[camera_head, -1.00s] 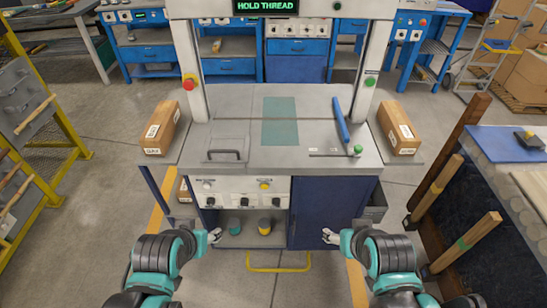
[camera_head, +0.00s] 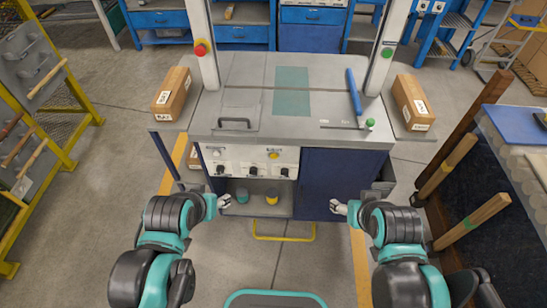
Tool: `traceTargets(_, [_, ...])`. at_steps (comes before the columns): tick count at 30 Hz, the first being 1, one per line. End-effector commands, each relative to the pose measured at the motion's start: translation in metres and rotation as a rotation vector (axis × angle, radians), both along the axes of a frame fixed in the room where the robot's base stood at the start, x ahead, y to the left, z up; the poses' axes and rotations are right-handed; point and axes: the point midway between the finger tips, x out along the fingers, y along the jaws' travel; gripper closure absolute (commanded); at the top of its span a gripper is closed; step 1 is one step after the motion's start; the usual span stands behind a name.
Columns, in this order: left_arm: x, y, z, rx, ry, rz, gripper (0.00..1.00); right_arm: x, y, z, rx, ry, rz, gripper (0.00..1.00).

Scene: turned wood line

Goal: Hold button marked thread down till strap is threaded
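The strapping machine (camera_head: 258,125) stands ahead with a grey top and a white control panel (camera_head: 250,161) on its front. The panel has a yellow button (camera_head: 273,155), a white button (camera_head: 216,154) and a row of black knobs; their labels are too small to read. A green button (camera_head: 388,53) sits on the right post and a red knob (camera_head: 201,48) on the left post. My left gripper (camera_head: 225,202) is below and left of the panel, apart from it. My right gripper (camera_head: 337,207) is before the blue cabinet door. Both look empty; their finger opening is too small to tell.
Cardboard boxes lie on the left (camera_head: 172,93) and right (camera_head: 412,102) side shelves. A yellow floor bar (camera_head: 284,237) juts out in front. A rack stands left, a workbench right.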

Motion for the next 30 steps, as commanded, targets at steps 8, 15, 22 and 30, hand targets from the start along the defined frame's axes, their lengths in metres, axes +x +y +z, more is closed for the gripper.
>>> traceTargets(8, [0.0000,0.0000,0.0000,0.000,0.000,0.000,1.00,0.0000,0.0000,0.0000,0.000,0.000,0.000,0.34])
traceTargets(15, [0.0000,0.0000,0.0000,0.000,0.000,0.000,1.00,0.0000,0.0000,0.0000,0.000,0.000,0.000,0.34])
traceTargets(22, [0.0000,0.0000,0.0000,0.000,0.000,0.000,1.00,0.0000,0.0000,0.0000,0.000,0.000,0.000,0.34])
traceTargets(30, [0.0000,0.0000,0.0000,0.000,0.000,0.000,1.00,0.0000,0.0000,0.0000,0.000,0.000,0.000,0.34])
